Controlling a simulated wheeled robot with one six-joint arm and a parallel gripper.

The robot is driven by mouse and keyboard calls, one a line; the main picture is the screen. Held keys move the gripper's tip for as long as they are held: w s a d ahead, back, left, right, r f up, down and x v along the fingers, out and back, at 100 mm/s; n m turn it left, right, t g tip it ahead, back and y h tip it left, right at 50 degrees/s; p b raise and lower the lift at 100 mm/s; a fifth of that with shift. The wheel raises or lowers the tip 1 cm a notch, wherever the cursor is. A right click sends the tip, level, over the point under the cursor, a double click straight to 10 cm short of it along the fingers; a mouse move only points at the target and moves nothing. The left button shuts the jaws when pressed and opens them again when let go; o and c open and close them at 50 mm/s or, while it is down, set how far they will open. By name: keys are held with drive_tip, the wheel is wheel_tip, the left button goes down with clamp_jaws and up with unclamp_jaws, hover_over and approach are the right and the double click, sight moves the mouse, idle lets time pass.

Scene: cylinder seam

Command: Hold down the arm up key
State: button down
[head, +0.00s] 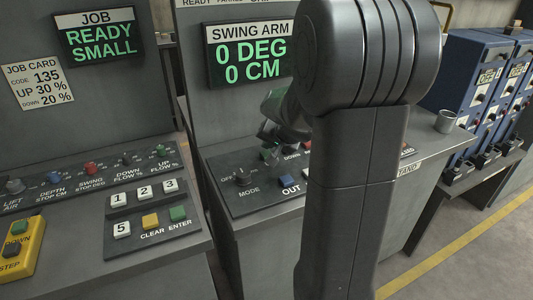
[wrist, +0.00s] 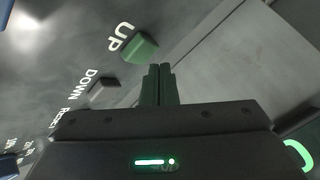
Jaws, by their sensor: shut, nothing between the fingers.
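The arm up key is the green key (wrist: 141,48) beside the label UP in the wrist view. My gripper (wrist: 159,68) is shut and empty. In the wrist view its fingertips are just below and right of the green key, with a small gap in the picture; I cannot tell their height above the panel. The grey DOWN key (wrist: 104,89) lies left of the fingers. In the head view my gripper is over the swing arm panel (head: 225,200), largely hidden by my arm. The swing arm display (head: 248,52) reads 0 DEG, 0 CM.
A mode knob (head: 242,177) and a blue OUT key (head: 287,181) are on the same panel. The left console (head: 100,185) carries knobs and number keys; its job display (head: 95,38) reads READY SMALL. A cup (head: 445,121) stands to the right, near blue cabinets (head: 470,75).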

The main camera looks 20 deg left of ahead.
drive_tip(key=shift+r+p, duration=1.9)
drive_tip(key=shift+r, duration=0.65)
